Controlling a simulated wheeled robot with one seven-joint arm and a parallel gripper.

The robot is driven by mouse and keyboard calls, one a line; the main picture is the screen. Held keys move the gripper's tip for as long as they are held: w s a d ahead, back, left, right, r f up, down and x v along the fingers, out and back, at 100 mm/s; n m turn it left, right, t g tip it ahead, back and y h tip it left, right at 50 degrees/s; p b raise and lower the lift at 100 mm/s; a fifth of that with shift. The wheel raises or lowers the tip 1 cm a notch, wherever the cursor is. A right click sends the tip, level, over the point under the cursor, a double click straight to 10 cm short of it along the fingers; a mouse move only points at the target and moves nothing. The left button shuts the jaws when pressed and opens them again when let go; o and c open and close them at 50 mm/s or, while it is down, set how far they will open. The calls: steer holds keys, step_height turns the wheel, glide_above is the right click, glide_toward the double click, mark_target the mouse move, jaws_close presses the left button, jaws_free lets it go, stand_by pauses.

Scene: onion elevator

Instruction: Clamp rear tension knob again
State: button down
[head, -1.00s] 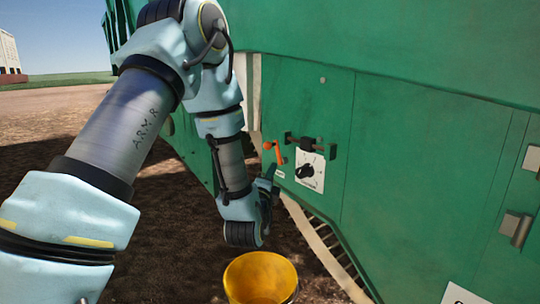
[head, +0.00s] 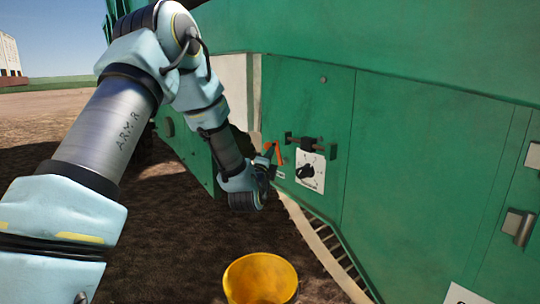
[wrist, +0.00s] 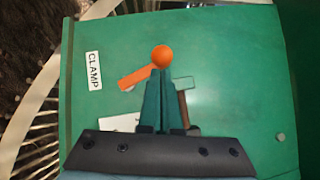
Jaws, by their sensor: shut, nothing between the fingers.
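An orange lever with a round ball end (wrist: 163,57) is mounted on the green panel, beside a white CLAMP label (wrist: 94,70). In the head view the orange lever (head: 279,153) shows just right of my fingers, its ball mostly hidden. My gripper (wrist: 160,72) is shut and empty. Its fingertips lie right at the ball's lower edge in the wrist view; I cannot tell whether they touch. The black knob (head: 306,171) sits on a white dial plate (head: 318,173) to the right of the lever. In the wrist view my gripper hides most of that plate.
A dark block on a short rail (head: 307,144) sits above the dial. A yellow bucket (head: 260,280) stands on the soil below. A slatted grille (head: 322,238) runs under the green panel (head: 395,160). Metal latches (head: 518,225) are at the far right.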

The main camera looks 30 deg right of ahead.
steer(key=shift+w+a+r+n+y+p, duration=0.1)
steer(key=shift+w+r+n+y+p, duration=0.25)
steer(key=shift+n+p, duration=0.4)
steer(key=w+n+g+p, duration=0.1)
steer(key=p, duration=0.1)
steer(key=n+g+y+p, duration=0.1)
steer(key=p, duration=0.2)
steer(key=shift+w+a+r+n+g+y, duration=0.2)
steer(key=shift+w+n+g+y, duration=0.1)
steer(key=shift+w+n, duration=0.1)
steer(key=w+n+g+p, duration=0.1)
steer(key=w+f+n+g+p, duration=0.1)
steer(key=n+g+p, duration=0.1)
steer(key=w+f+n+g+y+p, duration=0.1)
steer(key=g+p, duration=0.1)
steer(key=shift+w+a+f, duration=0.1)
steer(key=shift+a+f, duration=0.1)
steer(key=shift+a, duration=0.05)
steer(key=shift+p, duration=0.3)
